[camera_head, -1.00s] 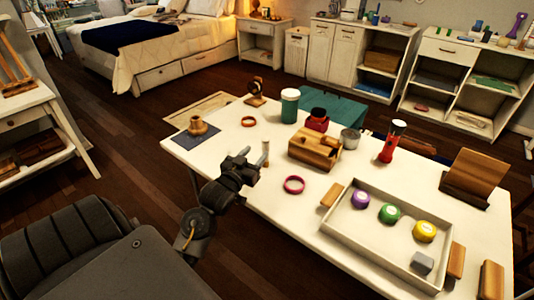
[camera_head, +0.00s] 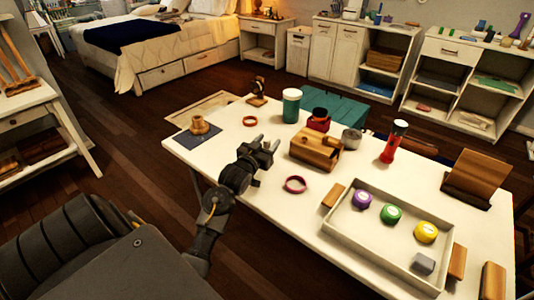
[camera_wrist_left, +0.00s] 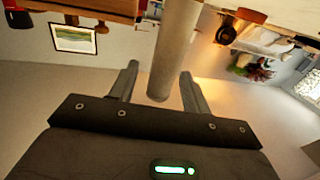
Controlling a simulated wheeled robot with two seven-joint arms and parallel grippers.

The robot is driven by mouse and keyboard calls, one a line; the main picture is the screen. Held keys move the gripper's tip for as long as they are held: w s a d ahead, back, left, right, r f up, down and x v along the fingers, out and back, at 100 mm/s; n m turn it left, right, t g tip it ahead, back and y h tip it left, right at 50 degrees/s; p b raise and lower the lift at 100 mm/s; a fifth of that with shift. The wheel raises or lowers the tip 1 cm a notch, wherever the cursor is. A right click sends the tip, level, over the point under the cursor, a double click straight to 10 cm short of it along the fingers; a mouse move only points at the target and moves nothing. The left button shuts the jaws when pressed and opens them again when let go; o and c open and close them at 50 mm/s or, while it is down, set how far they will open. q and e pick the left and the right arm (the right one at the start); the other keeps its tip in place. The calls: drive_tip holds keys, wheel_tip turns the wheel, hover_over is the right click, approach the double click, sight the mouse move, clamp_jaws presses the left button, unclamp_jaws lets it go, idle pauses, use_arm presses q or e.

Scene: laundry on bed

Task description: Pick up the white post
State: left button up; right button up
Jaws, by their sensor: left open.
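The white post (camera_wrist_left: 175,45) shows in the left wrist view as a pale, plain cylinder with a rounded end. It stands between the two fingers of my left gripper (camera_wrist_left: 159,75), with a gap on both sides. In the head view my left gripper (camera_head: 269,150) is at the left part of the white table (camera_head: 230,165), and the post there is mostly or wholly hidden by the fingers. The left gripper is open around the post. My right gripper is not in view.
A wooden peg on a dark mat (camera_head: 198,128) stands left of the gripper. A pink ring (camera_head: 295,184) and a wooden box (camera_head: 316,150) lie to its right. An orange ring (camera_head: 250,121) and a green-white jar (camera_head: 291,105) are behind. A tray (camera_head: 345,222) holds several coloured pieces.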

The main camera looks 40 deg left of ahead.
use_arm(q)
drive_tip(key=c, duration=1)
drive_tip(key=shift+c, duration=0.2)
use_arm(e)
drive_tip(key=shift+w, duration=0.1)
use_arm(q)
drive_tip(key=shift+r, duration=0.1)
